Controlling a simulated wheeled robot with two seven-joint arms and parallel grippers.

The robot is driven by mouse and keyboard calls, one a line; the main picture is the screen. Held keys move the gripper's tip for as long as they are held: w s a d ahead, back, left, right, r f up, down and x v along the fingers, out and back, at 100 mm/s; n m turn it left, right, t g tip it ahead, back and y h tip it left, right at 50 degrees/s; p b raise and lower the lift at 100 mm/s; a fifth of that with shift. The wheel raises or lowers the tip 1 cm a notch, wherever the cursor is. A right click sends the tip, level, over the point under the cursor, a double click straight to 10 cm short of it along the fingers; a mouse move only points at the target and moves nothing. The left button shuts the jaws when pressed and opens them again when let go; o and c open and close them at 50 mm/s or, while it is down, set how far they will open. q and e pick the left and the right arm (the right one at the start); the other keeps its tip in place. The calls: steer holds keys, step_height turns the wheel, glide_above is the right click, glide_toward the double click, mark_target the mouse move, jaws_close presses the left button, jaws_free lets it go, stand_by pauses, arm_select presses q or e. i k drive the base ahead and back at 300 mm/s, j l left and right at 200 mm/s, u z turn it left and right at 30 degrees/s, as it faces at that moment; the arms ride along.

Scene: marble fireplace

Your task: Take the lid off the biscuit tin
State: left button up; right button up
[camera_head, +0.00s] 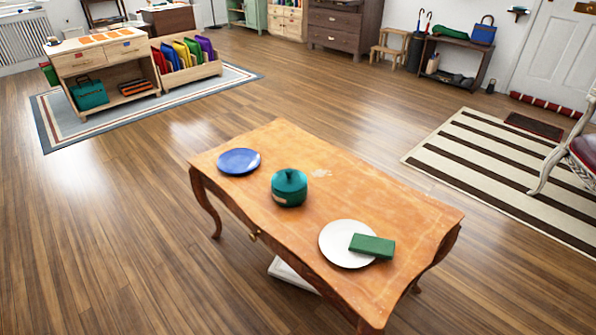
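The biscuit tin (289,195) is a round teal tin that stands upright near the middle of an orange-brown wooden table. Its teal lid (290,178) sits on top and has a small knob. A small pale label shows low on its side. The inside of the tin is hidden. Neither of my grippers is in view.
The wooden table (342,191) also holds a blue plate (239,161) left of the tin and a white plate (336,246) with a green block (372,246) on it to the right. Open floor (110,220) lies left of the table. A striped rug (480,150) lies behind right.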

mark_target(286, 180)
steer(key=i+j+z, duration=0.35)
steer(key=j, duration=0.3)
steer(key=i+j+z, duration=0.2)
steer(key=j, duration=0.15)
steer(key=j+z, duration=0.15)
steer(key=j, duration=0.2)
steer(key=i+j+z, duration=0.2)
steer(key=j, duration=0.2)
steer(key=j+z, duration=0.15)
steer(key=j, duration=0.25)
